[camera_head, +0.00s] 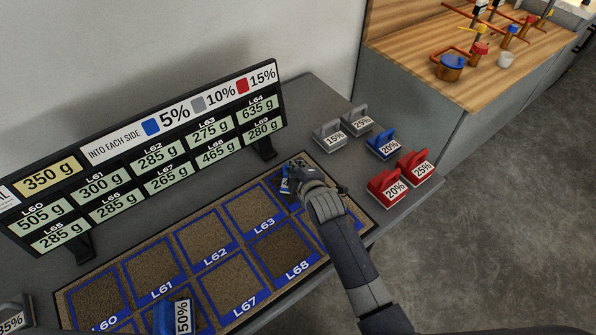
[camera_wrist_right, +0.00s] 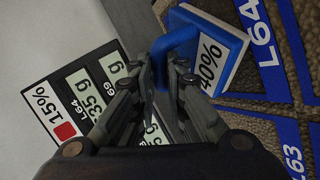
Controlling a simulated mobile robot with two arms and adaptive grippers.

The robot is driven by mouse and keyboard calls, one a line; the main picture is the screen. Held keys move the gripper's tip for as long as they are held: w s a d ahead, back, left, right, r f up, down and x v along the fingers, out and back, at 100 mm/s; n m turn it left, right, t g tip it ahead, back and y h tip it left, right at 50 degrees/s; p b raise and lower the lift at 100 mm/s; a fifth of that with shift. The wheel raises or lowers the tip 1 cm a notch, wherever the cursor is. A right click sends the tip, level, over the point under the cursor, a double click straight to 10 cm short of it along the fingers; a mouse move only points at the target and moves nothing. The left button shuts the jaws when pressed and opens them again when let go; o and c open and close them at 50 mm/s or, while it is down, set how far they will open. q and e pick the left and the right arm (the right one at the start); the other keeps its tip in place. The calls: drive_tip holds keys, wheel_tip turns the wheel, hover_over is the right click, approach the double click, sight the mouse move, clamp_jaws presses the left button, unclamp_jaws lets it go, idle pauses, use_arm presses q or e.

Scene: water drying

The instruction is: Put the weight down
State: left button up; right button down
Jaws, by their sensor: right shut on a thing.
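My right gripper (camera_head: 290,181) is shut on a blue weight (camera_wrist_right: 205,45) marked 40%. In the right wrist view the fingers (camera_wrist_right: 163,78) close on its handle, and the weight lies beside the L64 label. In the head view this weight (camera_head: 285,187) is mostly hidden by the gripper, at the far right part of the tray (camera_head: 151,242) of brown cells, near the back edge. I cannot tell whether its base touches the tray. My left gripper is not in view.
Another blue weight (camera_head: 163,318), marked 50%, stands in the front row. Grey (camera_head: 327,136), blue (camera_head: 382,145) and red (camera_head: 387,187) weights stand at the right. A sign board (camera_head: 150,160) with gram readings stands behind the tray. A grey 35% weight (camera_head: 14,315) is at lower left.

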drive_tip(key=shift+s+r, duration=0.1)
drive_tip(key=shift+s, duration=0.05)
drive_tip(key=c, duration=1.7)
unclamp_jaws()
drive_tip(key=shift+o, duration=0.5)
drive_tip(key=shift+s+d+r, duration=0.15)
drive_tip(key=shift+s+r, duration=0.15)
drive_tip(key=shift+s, duration=0.3)
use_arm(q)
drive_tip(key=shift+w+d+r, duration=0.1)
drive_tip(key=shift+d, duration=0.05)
use_arm(e)
drive_tip(key=v, duration=1)
drive_tip(key=shift+s+r, duration=0.15)
drive_tip(key=shift+s, duration=0.15)
